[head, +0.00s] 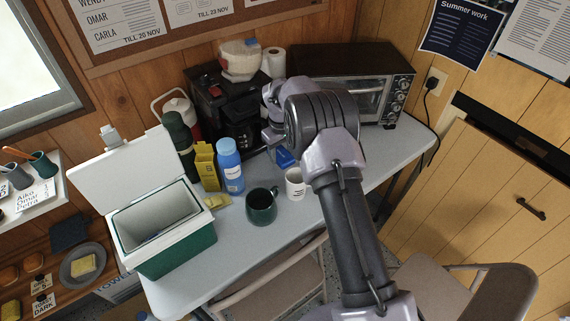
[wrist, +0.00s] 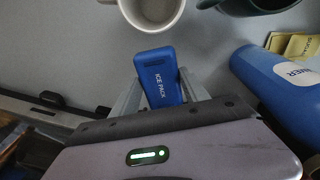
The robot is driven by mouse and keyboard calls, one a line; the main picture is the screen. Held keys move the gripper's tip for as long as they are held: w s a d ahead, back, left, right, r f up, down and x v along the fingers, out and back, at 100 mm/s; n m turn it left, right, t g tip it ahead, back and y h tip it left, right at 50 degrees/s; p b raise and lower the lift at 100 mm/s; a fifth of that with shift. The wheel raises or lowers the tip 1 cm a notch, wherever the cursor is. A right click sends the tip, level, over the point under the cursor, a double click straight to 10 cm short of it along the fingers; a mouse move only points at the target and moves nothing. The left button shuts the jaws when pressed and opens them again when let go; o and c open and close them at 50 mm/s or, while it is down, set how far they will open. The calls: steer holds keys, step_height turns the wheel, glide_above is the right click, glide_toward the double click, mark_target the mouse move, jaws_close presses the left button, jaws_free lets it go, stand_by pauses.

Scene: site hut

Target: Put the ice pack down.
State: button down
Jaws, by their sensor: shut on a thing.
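The ice pack (wrist: 158,78) is a small blue block with white lettering, upright between my gripper's fingers in the wrist view. My gripper (wrist: 160,92) is shut on it. In the head view the blue ice pack (head: 285,157) shows just below my wrist, partly hidden by my arm, over the back part of the table (head: 228,262). I cannot tell whether it touches the table top. A white mug (head: 295,184) stands close in front of it.
A dark green mug (head: 261,206), a blue bottle (head: 230,168) and a yellow carton (head: 206,167) stand to the left. An open green cool box (head: 178,250) is at the table's left end. A coffee machine (head: 228,105) and a toaster oven (head: 372,85) stand behind.

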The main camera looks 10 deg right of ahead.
mark_target(282, 172)
step_height(282, 172, down, 7)
steer(key=shift+f+b, duration=0.1)
steer(key=shift+b, duration=1.1)
steer(key=shift+r, duration=0.2)
steer(key=shift+f, duration=0.1)
steer(key=c, duration=0.6)
jaws_free()
steer(key=shift+o, duration=0.2)
